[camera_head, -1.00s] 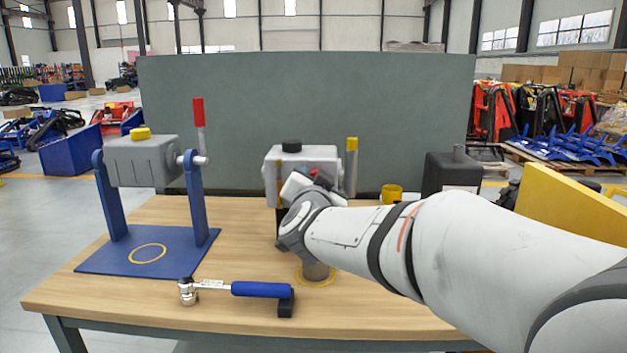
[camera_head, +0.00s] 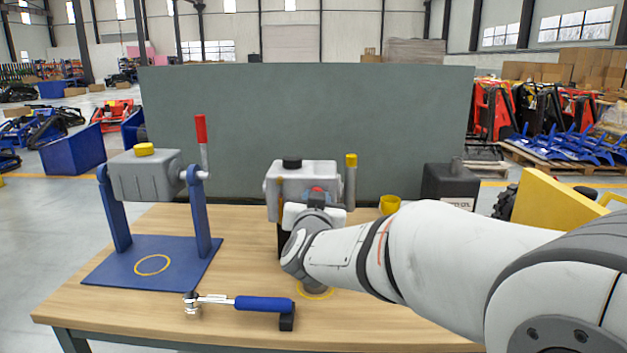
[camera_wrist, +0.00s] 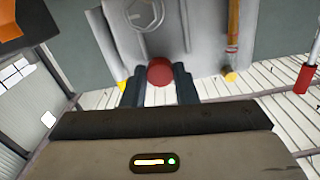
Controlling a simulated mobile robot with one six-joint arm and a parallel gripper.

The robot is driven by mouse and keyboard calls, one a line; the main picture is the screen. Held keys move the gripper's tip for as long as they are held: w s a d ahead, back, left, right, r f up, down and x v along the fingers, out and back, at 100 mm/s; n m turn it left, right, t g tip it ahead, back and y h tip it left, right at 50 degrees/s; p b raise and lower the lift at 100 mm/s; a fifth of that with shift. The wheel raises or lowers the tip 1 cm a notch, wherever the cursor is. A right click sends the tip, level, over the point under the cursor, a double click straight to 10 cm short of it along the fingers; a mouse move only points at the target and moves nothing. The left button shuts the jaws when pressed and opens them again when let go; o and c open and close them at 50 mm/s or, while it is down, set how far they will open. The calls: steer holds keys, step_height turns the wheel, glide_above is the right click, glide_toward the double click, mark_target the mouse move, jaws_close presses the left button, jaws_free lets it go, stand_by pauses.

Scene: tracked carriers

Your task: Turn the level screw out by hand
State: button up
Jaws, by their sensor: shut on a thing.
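The level screw, with a round red head (camera_wrist: 160,72), sits at the front face of the right-hand grey housing (camera_head: 302,174). A bit of its red also shows in the head view (camera_head: 317,189). My gripper (camera_wrist: 160,84) has its two dark fingers on either side of the red head and is shut on it. How far the screw stands out of the housing cannot be told, as its shank is hidden. In the head view my gripper (camera_head: 316,200) is in front of the housing, with my wrist partly covering it.
A ratchet with a blue handle (camera_head: 263,303) lies at the table's front. A second grey housing (camera_head: 146,178) hangs in a blue stand (camera_head: 118,268) at left. A yellow cup (camera_head: 390,204) and a black canister (camera_head: 450,184) stand at right.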

steer(key=n+p, duration=0.2)
steer(key=shift+r+n+p, duration=0.3)
steer(key=shift+r+n, duration=0.05)
steer(key=shift+n, duration=0.05)
steer(key=shift+f+n+p, duration=0.2)
steer(key=shift+n+p, duration=0.55)
steer(key=shift+n, duration=0.25)
steer(key=shift+f, duration=0.15)
